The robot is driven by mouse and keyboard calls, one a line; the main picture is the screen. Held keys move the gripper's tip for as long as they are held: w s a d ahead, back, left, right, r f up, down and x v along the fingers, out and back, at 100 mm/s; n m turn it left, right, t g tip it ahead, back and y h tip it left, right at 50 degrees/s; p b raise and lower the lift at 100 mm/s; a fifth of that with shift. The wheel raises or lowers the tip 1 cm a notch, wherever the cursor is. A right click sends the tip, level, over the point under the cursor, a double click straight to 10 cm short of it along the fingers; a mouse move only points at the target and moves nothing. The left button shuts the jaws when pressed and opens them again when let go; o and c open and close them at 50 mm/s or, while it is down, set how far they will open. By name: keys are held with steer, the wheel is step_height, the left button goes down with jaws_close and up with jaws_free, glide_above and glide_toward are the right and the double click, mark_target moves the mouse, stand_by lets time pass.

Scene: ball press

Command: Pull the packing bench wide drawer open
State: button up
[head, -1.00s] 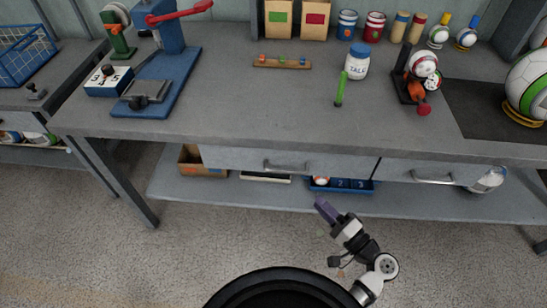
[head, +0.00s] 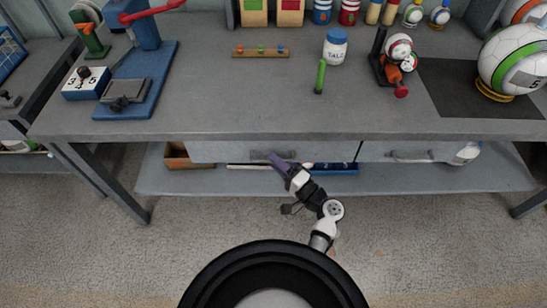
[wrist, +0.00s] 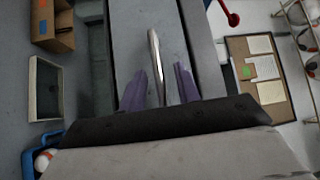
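The wide drawer (head: 218,151) is a grey front under the packing bench (head: 180,124), left of a second drawer. It looks closed, flush under the bench edge. Its silver bar handle (wrist: 154,48) shows in the wrist view, running between my two purple fingers. My gripper (head: 277,158) is at the drawer front in the head view and hides the handle there. In the wrist view my gripper (wrist: 160,86) is open, one finger on each side of the bar, with narrow gaps visible.
The second drawer (head: 378,150) has its own handle (head: 411,157). A lower shelf (head: 430,180) holds a cardboard box (head: 181,157) and a blue tray (head: 335,169). Floor in front is clear.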

steer(key=shift+w+a, duration=0.4)
jaws_close()
